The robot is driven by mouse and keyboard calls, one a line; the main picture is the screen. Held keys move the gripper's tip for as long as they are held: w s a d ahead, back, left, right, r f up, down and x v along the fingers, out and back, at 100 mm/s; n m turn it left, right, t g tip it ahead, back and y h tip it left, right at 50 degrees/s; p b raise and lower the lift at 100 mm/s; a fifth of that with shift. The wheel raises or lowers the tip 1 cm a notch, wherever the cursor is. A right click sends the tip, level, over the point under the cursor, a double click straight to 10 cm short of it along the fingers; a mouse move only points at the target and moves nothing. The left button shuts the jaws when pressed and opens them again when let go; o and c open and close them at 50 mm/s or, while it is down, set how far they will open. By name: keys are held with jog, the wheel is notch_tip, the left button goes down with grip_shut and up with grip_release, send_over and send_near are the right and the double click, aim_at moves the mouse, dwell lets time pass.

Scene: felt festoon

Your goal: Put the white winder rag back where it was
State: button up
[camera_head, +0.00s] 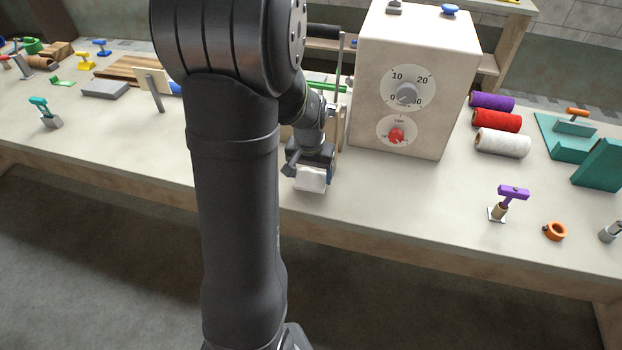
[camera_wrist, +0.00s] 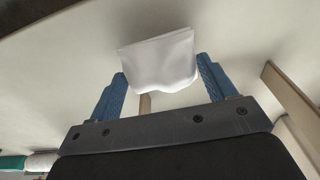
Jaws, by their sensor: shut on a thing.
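The white rag (camera_head: 311,180) is held by my gripper (camera_head: 310,166), just over the front part of the bench, left of the large beige box. In the wrist view the rag (camera_wrist: 160,62) is a folded white cloth spanning between the two blue fingers of my gripper (camera_wrist: 161,68). The gripper is shut on it. My arm hides part of the bench behind and left of the gripper. I cannot tell whether the rag touches the bench.
The beige box (camera_head: 413,80) with two dials stands right of the gripper. Purple (camera_head: 492,102), red (camera_head: 497,120) and white (camera_head: 503,142) spools lie further right. A purple-handled tool (camera_head: 512,192) and an orange ring (camera_head: 555,231) are near the right front. The bench (camera_head: 400,200) before the box is clear.

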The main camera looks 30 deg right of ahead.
aim_at(310, 181)
jog(key=shift+f, duration=1.3)
jog(key=shift+f, duration=0.1)
jog(key=o, duration=1)
jog(key=shift+c, duration=0.2)
notch_tip(310, 181, up, 12)
jog(key=shift+s+a, duration=0.45)
